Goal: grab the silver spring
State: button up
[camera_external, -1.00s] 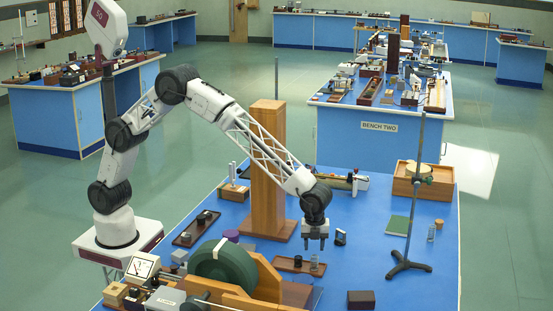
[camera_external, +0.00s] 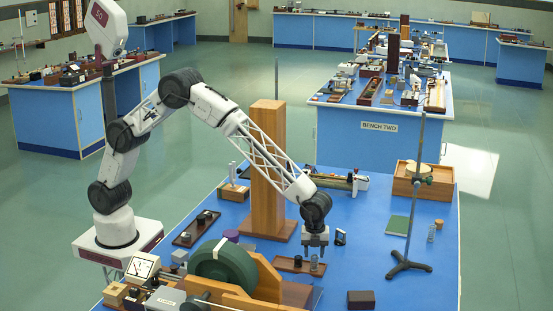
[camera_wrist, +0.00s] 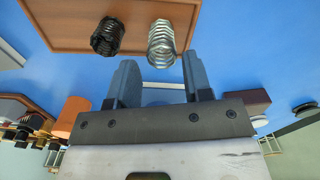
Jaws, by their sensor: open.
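The silver spring (camera_wrist: 161,44) stands on a brown wooden tray (camera_wrist: 60,20) in the wrist view, beside a black spring (camera_wrist: 107,38) to its left. In the external view the silver spring (camera_external: 314,265) is at the right end of the tray (camera_external: 284,267). My gripper (camera_external: 316,252) points down just above it there. In the wrist view my gripper (camera_wrist: 159,62) is open and empty, with the silver spring lined up between the two fingers, beyond their tips. I cannot tell the exact gap.
A small black-framed item (camera_external: 341,237) stands right of my gripper. A tall wooden post (camera_external: 268,170) and a green wheel (camera_external: 221,262) are to the left. A dark block (camera_external: 361,300) and a metal stand (camera_external: 408,264) are to the right, with bare blue benchtop between.

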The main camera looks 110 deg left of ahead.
aim_at(315, 256)
jog(key=f, duration=0.3)
jog(key=shift+a, duration=0.25)
jog(key=shift+f, duration=0.85)
jog(key=shift+c, duration=0.4)
jog(key=c, duration=0.6)
jog(key=shift+r, duration=5)
